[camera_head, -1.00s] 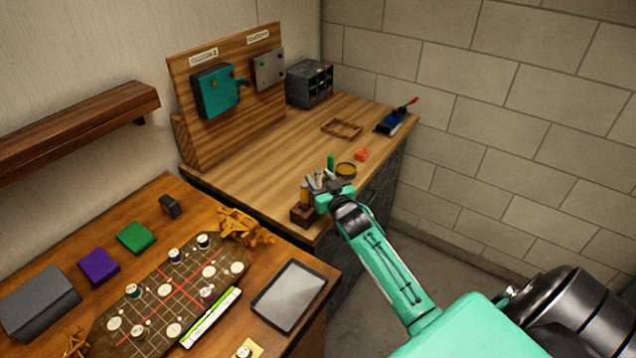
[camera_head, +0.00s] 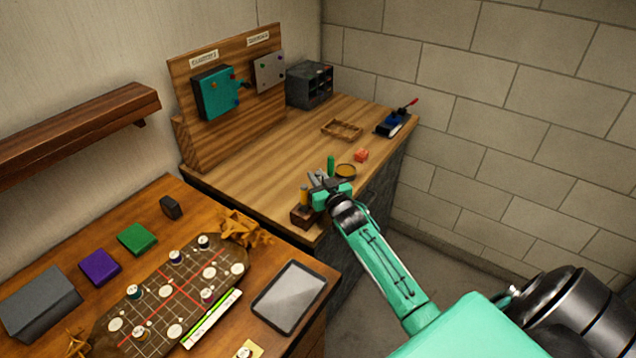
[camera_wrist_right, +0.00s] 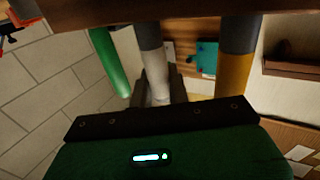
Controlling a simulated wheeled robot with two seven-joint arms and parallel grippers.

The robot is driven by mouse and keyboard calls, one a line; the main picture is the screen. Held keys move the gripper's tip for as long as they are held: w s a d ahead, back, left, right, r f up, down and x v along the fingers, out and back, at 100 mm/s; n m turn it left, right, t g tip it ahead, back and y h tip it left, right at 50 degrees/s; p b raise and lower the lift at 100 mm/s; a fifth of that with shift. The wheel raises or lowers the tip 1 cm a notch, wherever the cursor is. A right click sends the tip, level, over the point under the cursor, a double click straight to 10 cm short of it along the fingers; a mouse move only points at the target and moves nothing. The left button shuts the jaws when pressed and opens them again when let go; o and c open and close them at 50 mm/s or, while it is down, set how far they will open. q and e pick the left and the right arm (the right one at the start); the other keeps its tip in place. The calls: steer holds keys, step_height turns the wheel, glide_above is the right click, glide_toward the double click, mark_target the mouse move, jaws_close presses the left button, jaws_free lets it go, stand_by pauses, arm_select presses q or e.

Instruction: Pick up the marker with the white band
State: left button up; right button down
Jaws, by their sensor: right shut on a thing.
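The marker with the white band (camera_wrist_right: 158,75) is grey and pale in the right wrist view, between my fingers. An orange and grey marker (camera_wrist_right: 236,70) stands beside it, and a green marker (camera_wrist_right: 110,60) is on the other side. In the head view the orange marker (camera_head: 304,195) shows left of my right gripper (camera_head: 318,184). My right gripper is shut on the white-banded marker, by the holder. Its fingertips partly hide the marker. My left gripper is out of view.
A wooden tray (camera_head: 342,130) lies farther back. A tablet (camera_head: 289,296) lies on the nearer table. The bench's middle is mostly clear.

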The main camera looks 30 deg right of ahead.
step_height(320, 180, up, 20)
steer(key=b, duration=0.3)
steer(key=shift+b, duration=0.3)
